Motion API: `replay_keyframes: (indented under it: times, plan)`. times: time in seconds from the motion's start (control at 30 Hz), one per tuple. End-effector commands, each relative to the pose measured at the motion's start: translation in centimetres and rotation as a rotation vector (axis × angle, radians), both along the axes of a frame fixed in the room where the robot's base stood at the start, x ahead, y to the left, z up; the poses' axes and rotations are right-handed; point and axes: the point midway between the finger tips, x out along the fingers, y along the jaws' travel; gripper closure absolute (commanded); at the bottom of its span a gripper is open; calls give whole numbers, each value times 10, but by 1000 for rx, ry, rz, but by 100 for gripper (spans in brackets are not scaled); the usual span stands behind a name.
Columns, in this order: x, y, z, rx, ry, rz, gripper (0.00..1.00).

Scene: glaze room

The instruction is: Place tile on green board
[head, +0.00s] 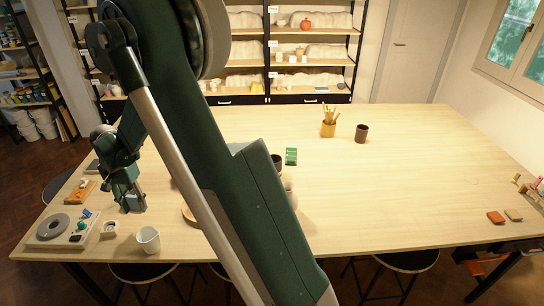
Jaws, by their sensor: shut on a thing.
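My gripper (131,205) is low over the left end of the table, pointing down. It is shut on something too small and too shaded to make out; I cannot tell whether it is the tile. No board that is clearly green shows; one may be hidden behind my arm. A small green object (291,156) stands near the middle of the table, right of my arm. A reddish tile-like piece (495,217) and a beige one (514,214) lie at the right front edge, far from my gripper.
Left of my gripper are an orange-brown block (80,192) and a grey device with a round disc (53,226). A white cup (148,240) stands in front. A tool pot (328,129) and dark cup (361,134) stand farther back. The table's right half is mostly clear.

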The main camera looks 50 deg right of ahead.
Motion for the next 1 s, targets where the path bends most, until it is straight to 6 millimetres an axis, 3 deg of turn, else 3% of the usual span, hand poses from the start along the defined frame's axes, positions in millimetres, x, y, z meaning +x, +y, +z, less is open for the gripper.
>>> replay_keyframes:
  times: [0.17,0.7,1.0]
  plan:
    - [0,0,20,0,0,0,81]
    - [0,0,122,0,0,0,81]
    - [17,-60,120,0,0,-120,81]
